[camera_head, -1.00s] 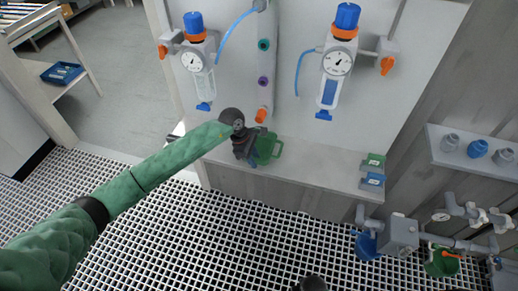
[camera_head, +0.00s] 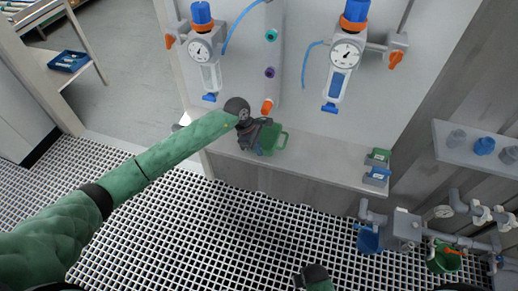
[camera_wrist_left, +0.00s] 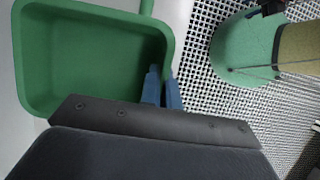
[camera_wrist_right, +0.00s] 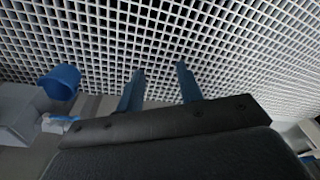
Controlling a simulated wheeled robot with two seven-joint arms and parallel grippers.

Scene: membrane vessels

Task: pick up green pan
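The green pan (camera_head: 279,143) is at the ledge along the white panel, partly hidden in the head view by my left gripper (camera_head: 256,144). In the left wrist view the pan (camera_wrist_left: 85,55) fills the upper left, and its hollow inside is empty. My left gripper's blue fingers (camera_wrist_left: 162,90) are close together across the pan's near right wall, one inside and one outside. I cannot tell whether the pan touches the ledge. My right gripper (camera_wrist_right: 160,85) is open and empty over the grated floor. Its arm just shows at the bottom of the head view.
Gauged filters (camera_head: 346,55) hang above. Pipes with a blue bucket (camera_head: 368,240) and a green bucket (camera_head: 443,260) stand lower right.

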